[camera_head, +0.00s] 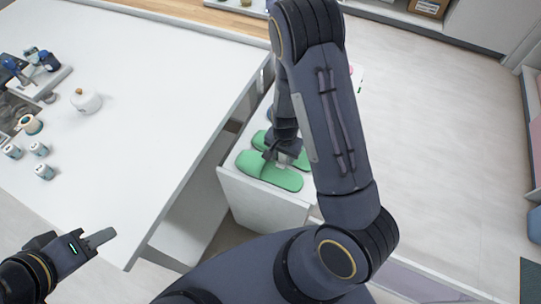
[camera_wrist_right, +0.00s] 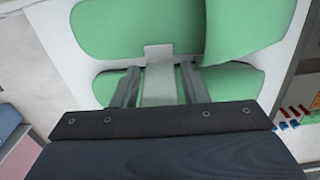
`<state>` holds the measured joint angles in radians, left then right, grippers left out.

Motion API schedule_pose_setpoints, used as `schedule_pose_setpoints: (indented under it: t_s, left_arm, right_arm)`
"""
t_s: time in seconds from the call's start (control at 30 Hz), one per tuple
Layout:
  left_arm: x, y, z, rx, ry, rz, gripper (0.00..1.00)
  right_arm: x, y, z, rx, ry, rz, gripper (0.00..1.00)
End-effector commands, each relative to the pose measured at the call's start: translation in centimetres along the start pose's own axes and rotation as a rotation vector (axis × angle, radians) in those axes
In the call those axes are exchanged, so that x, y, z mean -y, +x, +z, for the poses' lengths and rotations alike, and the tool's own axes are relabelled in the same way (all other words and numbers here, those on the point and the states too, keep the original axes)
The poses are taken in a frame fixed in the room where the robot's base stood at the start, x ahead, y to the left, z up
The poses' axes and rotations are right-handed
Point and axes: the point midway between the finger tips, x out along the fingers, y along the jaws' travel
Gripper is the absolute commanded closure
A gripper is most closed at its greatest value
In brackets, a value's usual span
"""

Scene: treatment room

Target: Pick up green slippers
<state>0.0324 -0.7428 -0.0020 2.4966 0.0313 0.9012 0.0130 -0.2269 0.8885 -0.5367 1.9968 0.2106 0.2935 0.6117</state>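A pair of green slippers lies side by side on a white cabinet top. The near slipper (camera_head: 284,180) shows most of its length; the far slipper (camera_head: 258,141) is partly hidden behind my right arm. My right gripper (camera_head: 283,158) is low over the pair, pointing down. In the right wrist view its two fingers (camera_wrist_right: 158,86) are apart, above one slipper (camera_wrist_right: 235,84), with the other slipper (camera_wrist_right: 130,27) beyond. A pale strip lies between the fingers; I cannot tell what it is. My left gripper (camera_head: 98,239) is away from the slippers; its finger opening is unclear.
A large white table (camera_head: 150,120) stands left of the slippers' cabinet (camera_head: 255,200), its edge close by. On the table are a white pot (camera_head: 86,101), several small jars and a tray (camera_head: 45,80). Open floor (camera_head: 440,130) lies to the right.

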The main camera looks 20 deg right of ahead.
Motion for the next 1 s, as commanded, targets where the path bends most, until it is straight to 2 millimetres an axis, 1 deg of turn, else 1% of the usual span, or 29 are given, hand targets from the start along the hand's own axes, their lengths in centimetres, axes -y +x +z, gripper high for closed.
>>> schedule_pose_setpoints:
  t_s: [0.07, 0.23, 0.27, 0.5, 0.57, 0.83, 1.0]
  left_arm:
    - [0.0, 0.0, 0.0, 0.000, 0.000, 0.000, 0.64]
    - [0.0, 0.0, 0.0, 0.000, 0.000, 0.000, 0.64]
    - [0.0, 0.0, 0.0, 0.000, 0.000, 0.000, 0.64]
    - [0.0, 0.0, 0.0, 0.000, 0.000, 0.000, 0.64]
    - [0.0, 0.0, 0.0, 0.000, 0.000, 0.000, 0.64]
    - [-0.1, -0.1, -0.1, 0.000, 0.000, 0.000, 0.64]
    - [-0.5, -1.1, -0.6, 0.000, 0.000, 0.000, 0.64]
  right_arm:
    - [0.0, 0.3, 0.0, -0.001, 0.001, -0.001, 0.60]
    - [0.0, 0.3, 0.0, -0.001, 0.000, -0.002, 0.60]
    - [0.0, 0.3, 0.0, -0.001, 0.000, -0.002, 0.61]
    - [0.0, 0.2, 0.0, -0.001, 0.000, -0.001, 0.93]
    - [0.0, 0.2, 0.0, -0.001, 0.000, -0.001, 0.99]
    - [0.1, 0.0, 0.0, -0.001, 0.000, -0.002, 0.99]
    - [0.1, -1.4, 0.0, -0.001, -0.001, -0.002, 0.99]
